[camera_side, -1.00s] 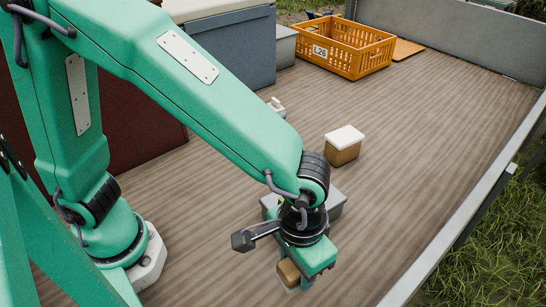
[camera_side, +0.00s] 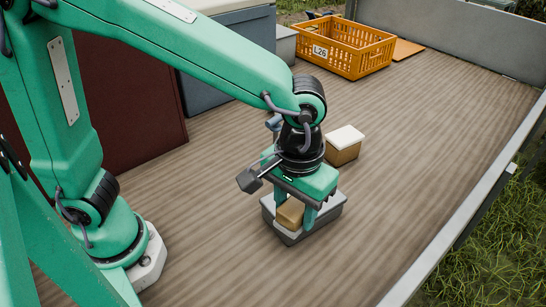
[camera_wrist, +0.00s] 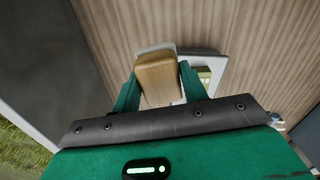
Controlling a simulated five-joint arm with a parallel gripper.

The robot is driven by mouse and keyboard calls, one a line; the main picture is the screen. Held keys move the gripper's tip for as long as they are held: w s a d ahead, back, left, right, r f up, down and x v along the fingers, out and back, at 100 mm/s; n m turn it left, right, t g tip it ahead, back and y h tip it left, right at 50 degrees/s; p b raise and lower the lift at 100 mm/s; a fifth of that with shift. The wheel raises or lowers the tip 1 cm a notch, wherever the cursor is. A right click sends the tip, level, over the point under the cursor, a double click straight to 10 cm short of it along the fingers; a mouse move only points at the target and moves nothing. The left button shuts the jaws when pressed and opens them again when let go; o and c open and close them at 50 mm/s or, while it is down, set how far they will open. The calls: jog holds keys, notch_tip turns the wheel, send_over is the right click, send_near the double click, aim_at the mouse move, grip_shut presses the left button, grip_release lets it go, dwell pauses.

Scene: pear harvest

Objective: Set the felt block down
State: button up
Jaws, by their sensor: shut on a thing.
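The felt block (camera_side: 290,213) is a wooden-brown block held between the fingers of my gripper (camera_side: 293,216). In the wrist view the block (camera_wrist: 160,76) sits between the two green fingers (camera_wrist: 160,84), with a pale layer showing along its far edge. A low grey tray (camera_side: 333,207) lies on the floor below the gripper. In the side view the block overlaps the tray; I cannot tell whether it touches it. In the wrist view the tray (camera_wrist: 217,66) shows mostly right of the block, with something small and yellow-green in it.
A brown box with a white top (camera_side: 344,144) stands just behind the tray. A metal side rail (camera_side: 470,190) edges the right. The floor between is clear.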

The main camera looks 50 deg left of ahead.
jog(key=w+a+n, duration=0.3)
jog(key=a+n, duration=1.3)
jog(key=a, duration=1.3)
jog(key=shift+w+f, duration=0.15)
jog(key=shift+f, duration=2.4)
jog(key=a+f, duration=0.2)
jog(key=a, duration=0.2)
jog(key=a+f, duration=0.2)
jog(key=a, duration=0.1)
jog(key=a+f, duration=0.3)
jog(key=a, duration=0.1)
jog(key=shift+w+a, duration=0.2)
jog(key=shift+a, duration=0.1)
jog(key=shift+f, duration=2)
jog(key=shift+f, duration=0.1)
